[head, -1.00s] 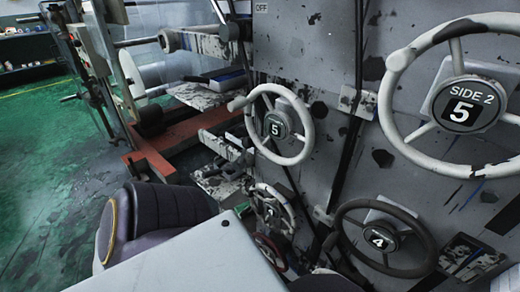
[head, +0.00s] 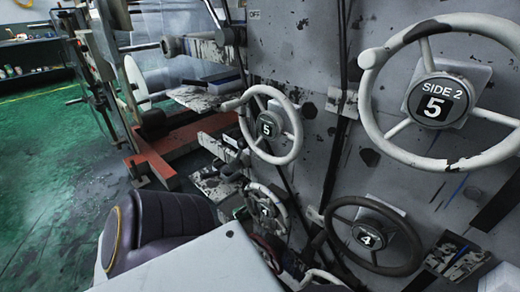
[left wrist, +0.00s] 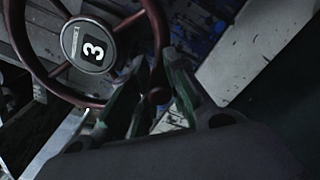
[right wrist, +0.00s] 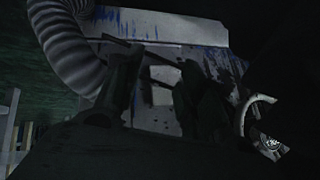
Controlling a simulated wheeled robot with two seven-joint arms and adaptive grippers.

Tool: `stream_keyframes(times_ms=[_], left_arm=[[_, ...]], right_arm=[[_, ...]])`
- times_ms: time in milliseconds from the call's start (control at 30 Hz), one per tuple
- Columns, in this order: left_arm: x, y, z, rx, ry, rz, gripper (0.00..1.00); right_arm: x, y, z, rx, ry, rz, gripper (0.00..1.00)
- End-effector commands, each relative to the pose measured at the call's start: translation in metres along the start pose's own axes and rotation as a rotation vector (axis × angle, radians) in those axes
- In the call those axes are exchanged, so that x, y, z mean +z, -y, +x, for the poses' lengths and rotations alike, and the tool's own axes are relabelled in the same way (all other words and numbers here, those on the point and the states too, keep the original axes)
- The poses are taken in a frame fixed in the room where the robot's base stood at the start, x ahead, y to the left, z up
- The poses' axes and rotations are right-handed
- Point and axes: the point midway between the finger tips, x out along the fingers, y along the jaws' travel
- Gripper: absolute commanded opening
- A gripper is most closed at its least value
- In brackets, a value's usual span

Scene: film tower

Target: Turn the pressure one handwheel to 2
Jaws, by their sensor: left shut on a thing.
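A dark red handwheel (left wrist: 39,69) with a white "3" on its black hub fills the upper left of the left wrist view. The small print beside the number is too blurred to read. My left gripper (left wrist: 157,88) is shut on the handwheel at the right side of its rim, near a dark knob. In the head view only a sliver of a red wheel (head: 266,249) shows low in the middle, and my left gripper is hidden there. My right gripper (right wrist: 154,75) is open and empty in the right wrist view.
In the head view, a large white "SIDE 2" wheel (head: 372,106) reads 5, a smaller white wheel (head: 291,115) reads 5, and a dark wheel (head: 415,248) reads 4. Another small wheel (head: 279,199) sits just above the red one. Green floor (head: 50,170) is clear at left.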

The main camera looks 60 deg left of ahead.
Motion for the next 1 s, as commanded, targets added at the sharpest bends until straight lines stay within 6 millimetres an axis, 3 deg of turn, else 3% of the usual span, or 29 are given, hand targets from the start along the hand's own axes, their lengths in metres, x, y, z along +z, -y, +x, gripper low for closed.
stream_keyframes(times_ms=[167,200,367,1000], left_arm=[[0.0000,0.0007,-0.0008,-0.002,0.000,0.001,0.00],[0.0000,0.0006,-0.0007,-0.002,0.000,0.001,0.19],[0.0000,0.0005,-0.0006,-0.001,0.000,0.002,0.39],[0.0051,-0.0058,-0.0002,0.001,0.000,0.002,0.40]], right_arm=[[0.0002,0.0001,0.0001,0.000,0.000,0.000,0.40],[0.0002,0.0001,0.0001,0.000,0.000,0.000,0.40],[0.0002,0.0001,0.0001,0.000,0.000,0.000,0.40],[0.0008,0.0002,0.0001,0.000,0.001,0.000,0.40]])
